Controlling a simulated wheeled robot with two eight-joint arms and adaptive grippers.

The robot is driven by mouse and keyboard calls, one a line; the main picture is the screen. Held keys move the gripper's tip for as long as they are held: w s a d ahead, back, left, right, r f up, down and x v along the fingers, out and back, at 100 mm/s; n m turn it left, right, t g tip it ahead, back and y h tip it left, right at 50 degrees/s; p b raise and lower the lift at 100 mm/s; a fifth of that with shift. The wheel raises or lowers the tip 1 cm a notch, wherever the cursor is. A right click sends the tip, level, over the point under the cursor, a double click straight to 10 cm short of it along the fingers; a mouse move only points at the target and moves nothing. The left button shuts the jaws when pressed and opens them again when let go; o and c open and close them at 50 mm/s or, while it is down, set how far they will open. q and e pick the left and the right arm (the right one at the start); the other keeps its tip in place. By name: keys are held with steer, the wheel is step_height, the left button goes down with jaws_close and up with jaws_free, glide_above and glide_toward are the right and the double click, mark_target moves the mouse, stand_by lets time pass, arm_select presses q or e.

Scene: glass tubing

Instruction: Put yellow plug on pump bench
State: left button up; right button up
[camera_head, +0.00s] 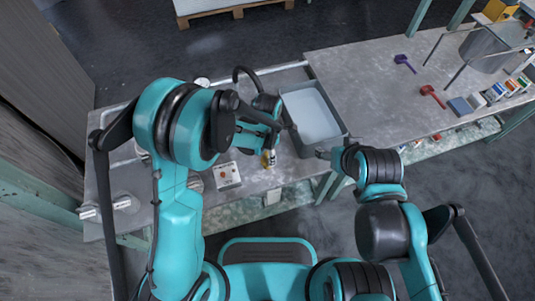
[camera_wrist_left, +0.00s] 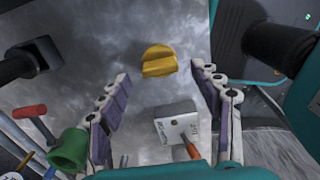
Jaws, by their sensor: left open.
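The yellow plug (camera_wrist_left: 158,60) lies on the grey metal surface in the left wrist view, ahead of and between the fingertips of my left gripper (camera_wrist_left: 160,73). The fingers are spread, with nothing between them. In the head view, the left gripper (camera_head: 268,150) points down over the left metal bench (camera_head: 128,178), with a small yellow patch (camera_head: 268,160) at its tip, partly hidden by the gripper. My right arm ends near the bench's right edge; its gripper fingers are too small and dark to read. I cannot tell which bench is the pump bench.
A white switch box (camera_head: 227,176) with a red part stands on the bench near the left gripper. A grey basin (camera_head: 311,115) is to the right. The right bench (camera_head: 370,95) holds a purple tool (camera_head: 405,63), a red tool (camera_head: 432,95) and a metal pot (camera_head: 490,48).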

arm_select(q)
steer(key=s+a+r+m+t+p, duration=0.15)
steer(key=a+r+m, duration=0.35)
steer(key=r, duration=0.5)
steer(key=s+a+r+m+t+p, duration=0.1)
steer(key=s+a+r+m+t, duration=0.2)
steer(key=r, duration=0.7)
steer(key=s+a+r+m+t, duration=0.2)
steer(key=s+a+r+m, duration=0.2)
steer(key=m, duration=0.9)
steer(key=s+a, duration=0.3)
steer(key=a, duration=0.2)
steer(key=shift+s+a+r+m+t, duration=0.15)
steer(key=shift+s+a+m+t, duration=0.15)
steer(key=shift+s+a+t, duration=0.1)
